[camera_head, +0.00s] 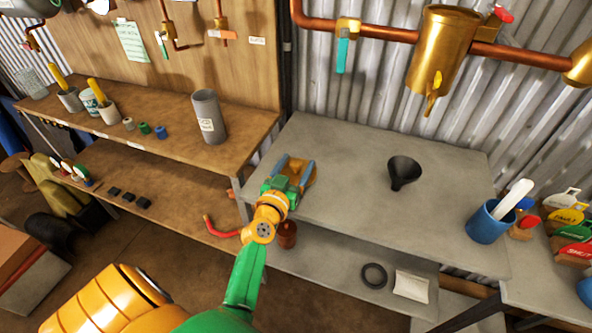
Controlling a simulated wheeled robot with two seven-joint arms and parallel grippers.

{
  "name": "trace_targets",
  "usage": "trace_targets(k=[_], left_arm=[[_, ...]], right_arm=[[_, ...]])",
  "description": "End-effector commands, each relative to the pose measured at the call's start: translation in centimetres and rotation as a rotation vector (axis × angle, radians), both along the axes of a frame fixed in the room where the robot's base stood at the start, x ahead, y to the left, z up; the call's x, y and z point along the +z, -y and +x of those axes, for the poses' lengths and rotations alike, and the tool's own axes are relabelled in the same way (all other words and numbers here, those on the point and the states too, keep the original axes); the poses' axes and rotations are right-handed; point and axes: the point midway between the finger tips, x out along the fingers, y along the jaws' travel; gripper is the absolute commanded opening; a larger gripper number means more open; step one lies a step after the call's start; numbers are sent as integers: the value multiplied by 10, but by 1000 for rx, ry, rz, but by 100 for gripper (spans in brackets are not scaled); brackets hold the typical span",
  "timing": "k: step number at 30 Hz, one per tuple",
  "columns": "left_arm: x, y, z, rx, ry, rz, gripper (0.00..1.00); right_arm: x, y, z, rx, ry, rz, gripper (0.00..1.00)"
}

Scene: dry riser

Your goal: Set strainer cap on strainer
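My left gripper (294,169) reaches over the left part of the grey table, with its two blue fingers spread apart. A brass-coloured piece (304,169) shows between and beside the fingers, partly hidden by them. I cannot tell whether it is the strainer or its cap, or whether the fingers touch it. A large brass vessel (440,50) sits in the copper pipe on the wall. I cannot tell whether it is the strainer. My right gripper is not in view.
The grey table (350,160) holds a black funnel (404,172) and a blue cup (489,222); its middle is clear. A grey cylinder (209,117) stands on the wooden bench (172,128). A black ring (374,275) and a rusty-brown cylinder (288,236) are lower down.

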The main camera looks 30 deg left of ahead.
Motion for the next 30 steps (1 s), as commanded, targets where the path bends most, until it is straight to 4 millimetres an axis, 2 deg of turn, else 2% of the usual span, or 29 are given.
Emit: trace_targets(k=[1,6,7,8,20,25,30], left_arm=[[0,0,0,0,0,0,58],[0,0,0,0,0,0,12],[0,0,0,0,0,0,4],[0,0,0,0,0,0,0],[6,0,0,-1,1,-1,0],[37,0,0,0,6,0,0],[82,-10,-37,3,4,6,0]], right_arm=[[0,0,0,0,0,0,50],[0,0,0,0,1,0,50],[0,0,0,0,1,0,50],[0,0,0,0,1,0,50],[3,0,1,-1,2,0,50],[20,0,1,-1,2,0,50],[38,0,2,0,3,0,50]])
